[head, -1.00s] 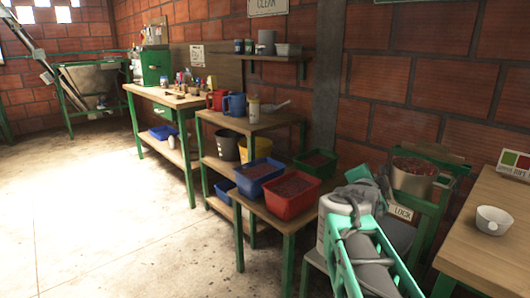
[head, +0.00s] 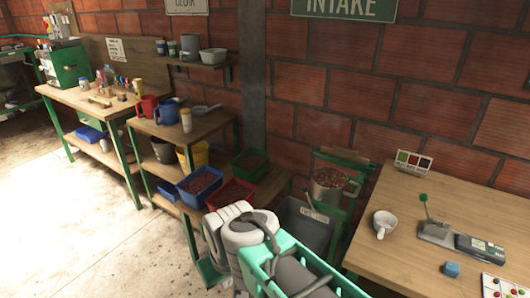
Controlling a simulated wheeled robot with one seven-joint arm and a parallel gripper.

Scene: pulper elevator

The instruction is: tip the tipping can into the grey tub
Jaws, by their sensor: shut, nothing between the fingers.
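The tipping can (head: 326,190) is a metal pot filled with red cherries. It sits upright in a green stand (head: 345,157) against the brick wall. The dark grey tub (head: 318,238) is below and in front of the can, with my arm covering part of its lower front. A small lever and a label show at the tub's rim, in front of the can. My arm, with grey joints and a green link, fills the lower middle. My gripper's fingers are not visible in the head view.
Left of the tub are red (head: 231,196), blue (head: 200,186) and green (head: 250,164) crates. Open floor is at the lower left.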

